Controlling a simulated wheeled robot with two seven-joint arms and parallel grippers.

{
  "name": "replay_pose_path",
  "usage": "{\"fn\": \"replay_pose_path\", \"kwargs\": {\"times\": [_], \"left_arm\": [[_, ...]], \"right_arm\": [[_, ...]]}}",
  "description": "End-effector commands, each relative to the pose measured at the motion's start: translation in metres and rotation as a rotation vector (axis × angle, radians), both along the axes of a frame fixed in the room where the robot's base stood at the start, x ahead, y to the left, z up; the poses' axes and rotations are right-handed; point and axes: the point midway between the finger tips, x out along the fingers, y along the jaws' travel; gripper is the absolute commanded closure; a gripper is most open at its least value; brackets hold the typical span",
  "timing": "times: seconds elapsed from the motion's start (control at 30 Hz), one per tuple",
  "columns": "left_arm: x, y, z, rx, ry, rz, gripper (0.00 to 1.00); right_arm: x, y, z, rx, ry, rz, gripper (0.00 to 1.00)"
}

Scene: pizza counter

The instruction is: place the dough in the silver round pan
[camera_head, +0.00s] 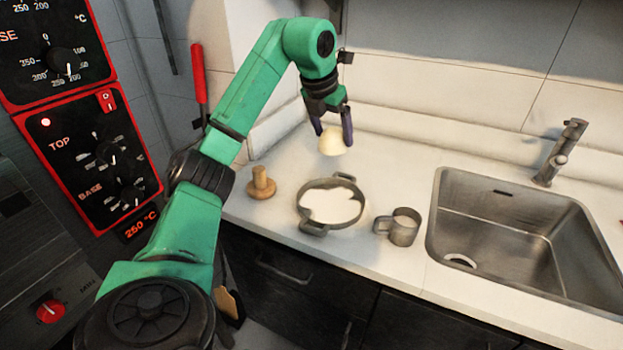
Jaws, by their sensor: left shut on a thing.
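The dough (332,142) is a pale, cream-coloured ball. My left gripper (333,132) points down and is shut on the dough, holding it in the air above the counter, slightly behind the pan in the picture. The silver round pan (318,229) stands on the counter below, with two side handles. A white patch covers much of its inside; I cannot tell whether this is a content or the bare bottom. My right gripper is not in view.
A wooden press (261,184) stands left of the pan and a metal mug (404,227) right of it. A steel sink (515,232) with a tap (562,150) is at the right. An oven control panel (92,150) is at the left. The white counter (395,160) behind the pan is clear.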

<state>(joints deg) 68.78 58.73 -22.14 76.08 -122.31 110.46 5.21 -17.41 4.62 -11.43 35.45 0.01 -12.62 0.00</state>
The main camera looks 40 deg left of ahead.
Motion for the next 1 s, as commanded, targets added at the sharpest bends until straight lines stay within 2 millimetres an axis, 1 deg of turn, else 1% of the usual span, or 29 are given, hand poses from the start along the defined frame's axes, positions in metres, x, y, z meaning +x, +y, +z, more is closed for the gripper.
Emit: {"fn": "replay_pose_path", "kwargs": {"times": [0.03,0.1,0.3,0.4,0.47,0.6,0.7,1.0], "left_arm": [[-0.001,0.001,-0.022,0.002,0.006,0.001,0.58],[-0.002,0.001,-0.046,0.002,0.008,0.001,0.58],[-0.001,0.0,-0.11,0.0,0.007,0.0,0.58],[-0.001,0.0,-0.134,-0.001,0.005,0.001,0.58],[-0.001,0.0,-0.142,-0.001,0.003,0.001,0.58],[-0.001,0.0,-0.167,-0.002,0.004,0.001,0.58],[0.0,0.0,-0.179,-0.001,0.001,0.001,0.58],[0.0,0.001,-0.183,0.0,-0.001,0.001,0.58]], "right_arm": [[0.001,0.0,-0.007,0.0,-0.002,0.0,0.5],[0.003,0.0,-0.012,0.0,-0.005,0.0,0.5],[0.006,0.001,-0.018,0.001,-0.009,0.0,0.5],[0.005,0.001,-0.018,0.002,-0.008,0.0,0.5],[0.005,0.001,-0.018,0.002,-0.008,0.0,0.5],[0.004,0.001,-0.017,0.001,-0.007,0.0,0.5],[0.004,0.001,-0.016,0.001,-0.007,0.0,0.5],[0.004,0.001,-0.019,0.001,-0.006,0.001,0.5]]}}
